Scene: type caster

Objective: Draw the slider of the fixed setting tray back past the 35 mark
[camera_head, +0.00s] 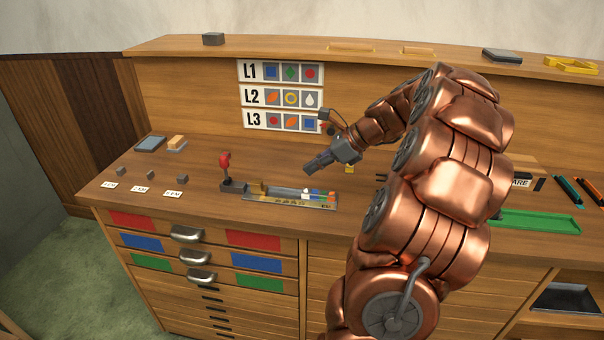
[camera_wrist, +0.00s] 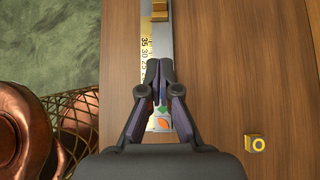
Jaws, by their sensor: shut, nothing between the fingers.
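The setting tray (camera_head: 290,200) lies along the front of the bench top, a narrow grey channel with a brass scale. Its brass slider (camera_head: 258,187) stands near the left end. In the wrist view the slider (camera_wrist: 160,10) is at the top edge, partly cut off, beyond the 35 mark (camera_wrist: 145,43). Several coloured type pieces (camera_head: 316,194) sit at the tray's right end. They show partly between my fingers in the wrist view (camera_wrist: 163,119). My gripper (camera_head: 308,167) is shut and empty above the tray, apart from the slider.
A red-knobbed lever (camera_head: 224,161) stands at the tray's left end. A yellow block with a ring (camera_wrist: 255,143) lies right of the tray in the wrist view. Small grey blocks (camera_head: 182,180) with labels are at left. A green tray (camera_head: 535,220) is at right.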

